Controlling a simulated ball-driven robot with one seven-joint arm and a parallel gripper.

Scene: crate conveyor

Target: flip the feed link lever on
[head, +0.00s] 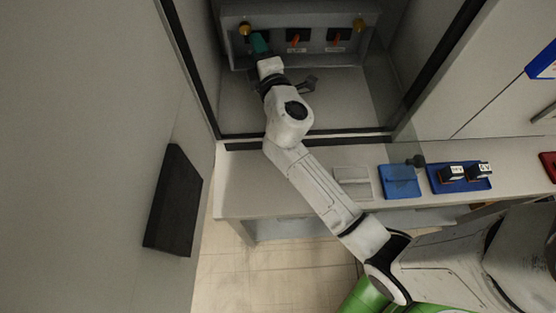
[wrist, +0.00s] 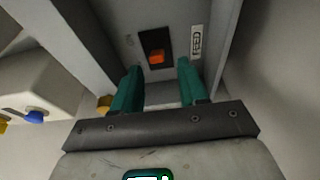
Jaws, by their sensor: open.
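The feed link lever (wrist: 156,57) is a small orange handle on a dark plate in the wrist view. A white label reading FEED (wrist: 196,41) sits to its right, and faint ON lettering is to its left. My gripper (wrist: 159,73) has two teal fingers, open and empty, pointing at the panel. The lever shows between the fingertips, beyond them; no contact is visible. In the head view my gripper (head: 259,43) is at the left end of the grey control panel (head: 312,63) and hides the lever there.
Two more orange levers, a middle one (head: 294,40) and a right one (head: 334,38), are on the panel. Dark frame posts border the bay. A blue tray (head: 437,186) with dark blocks is on the counter.

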